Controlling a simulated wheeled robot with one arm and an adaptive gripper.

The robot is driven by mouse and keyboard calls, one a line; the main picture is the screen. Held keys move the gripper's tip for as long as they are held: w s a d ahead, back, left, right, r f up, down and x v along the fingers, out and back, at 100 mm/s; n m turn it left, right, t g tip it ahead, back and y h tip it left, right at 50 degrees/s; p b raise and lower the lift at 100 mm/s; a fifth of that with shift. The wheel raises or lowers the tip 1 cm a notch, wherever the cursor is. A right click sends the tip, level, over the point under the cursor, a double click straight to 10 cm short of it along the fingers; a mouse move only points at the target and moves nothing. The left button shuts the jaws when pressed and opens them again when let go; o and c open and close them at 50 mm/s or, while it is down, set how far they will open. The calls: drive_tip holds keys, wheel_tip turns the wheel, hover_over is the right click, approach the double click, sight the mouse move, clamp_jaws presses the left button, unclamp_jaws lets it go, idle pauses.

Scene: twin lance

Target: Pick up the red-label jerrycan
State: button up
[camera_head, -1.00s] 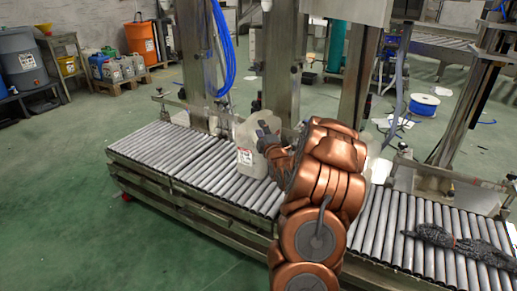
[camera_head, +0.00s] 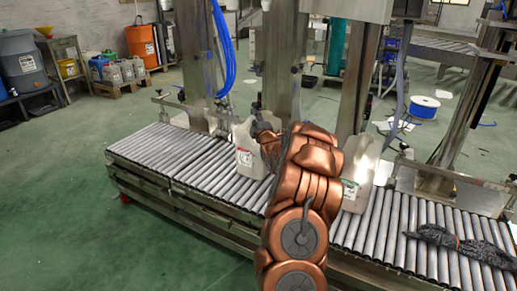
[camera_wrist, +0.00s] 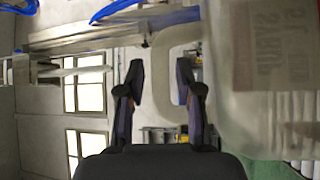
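The red-label jerrycan (camera_head: 246,158) is a translucent whitish can standing upright on the roller conveyor, partly hidden by my arm. In the wrist view its body (camera_wrist: 240,110) fills the right side, with a faded label. My gripper (camera_wrist: 160,88) is open, its two dark fingers apart. The can's looped handle (camera_wrist: 166,85) appears between them, closer to the right finger; I cannot tell if they touch. In the head view my gripper (camera_head: 260,126) is at the can's top. A similar can with a green label (camera_head: 351,190) stands to the right, behind my arm.
The roller conveyor (camera_head: 150,150) runs across the view, with metal posts (camera_head: 281,60) behind it. A dark crumpled cloth (camera_head: 460,243) lies on its right end. A blue hose (camera_head: 223,50) hangs at the back. Open green floor (camera_head: 60,200) lies at left.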

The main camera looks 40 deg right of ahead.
drive_tip(key=shift+w+d, duration=0.25)
drive_tip(key=shift+w, duration=0.35)
drive_tip(key=shift+c, duration=0.3)
clamp_jaws()
